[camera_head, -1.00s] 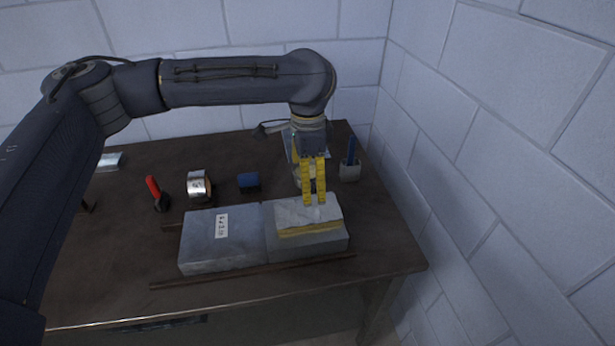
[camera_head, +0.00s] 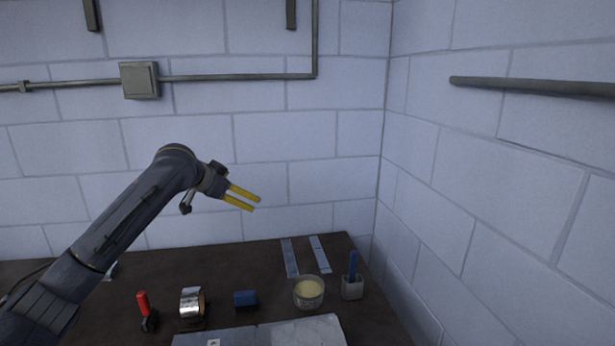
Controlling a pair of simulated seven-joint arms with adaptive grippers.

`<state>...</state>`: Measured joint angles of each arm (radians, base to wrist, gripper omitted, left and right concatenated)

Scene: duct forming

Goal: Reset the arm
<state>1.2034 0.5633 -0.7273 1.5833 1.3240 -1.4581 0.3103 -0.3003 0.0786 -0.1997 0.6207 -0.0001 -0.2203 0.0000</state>
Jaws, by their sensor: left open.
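My left gripper (camera_head: 248,198) has two yellow fingers, parted with a gap between them and nothing in it. It is raised in front of the back wall, above the table's far part, and points right. My left arm (camera_head: 125,220) comes in from the lower left and bends at the top. The right gripper is not in view.
On the dark table (camera_head: 215,262) stand a red-handled tool (camera_head: 143,303), a silver tape roll (camera_head: 191,303), a blue block (camera_head: 245,298), a bowl (camera_head: 309,291) and a grey holder (camera_head: 352,288). Pale strips (camera_head: 290,258) lie behind. A grey slab (camera_head: 300,332) is cut off below.

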